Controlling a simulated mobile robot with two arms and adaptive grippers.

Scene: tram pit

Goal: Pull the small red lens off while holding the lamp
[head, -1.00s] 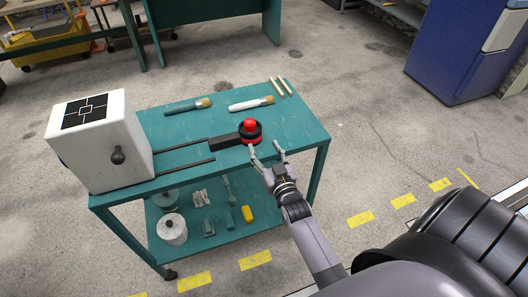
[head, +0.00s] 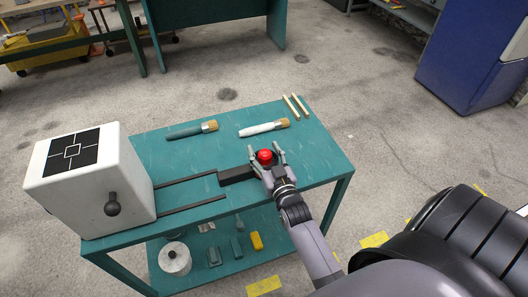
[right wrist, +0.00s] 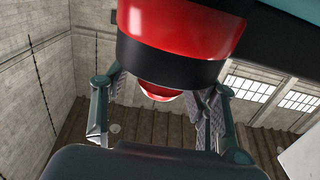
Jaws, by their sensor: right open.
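The small red lens (head: 264,155) shows as a red dome on top of the lamp, which sits at the end of a black block (head: 236,175) on the teal cart. In the right wrist view the lens (right wrist: 160,91) pokes out of a black ring (right wrist: 168,65), with a wide red band (right wrist: 185,25) of the lamp beyond. My right gripper (head: 266,154) is open, with one finger on each side of the lens. In the wrist view the fingers of the right gripper (right wrist: 160,103) stand apart with gaps to the lens. My left gripper is not in view.
A white box (head: 70,180) with a black target and a dark knob stands on the cart (head: 190,148) at left, with two dark rails toward the lamp.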

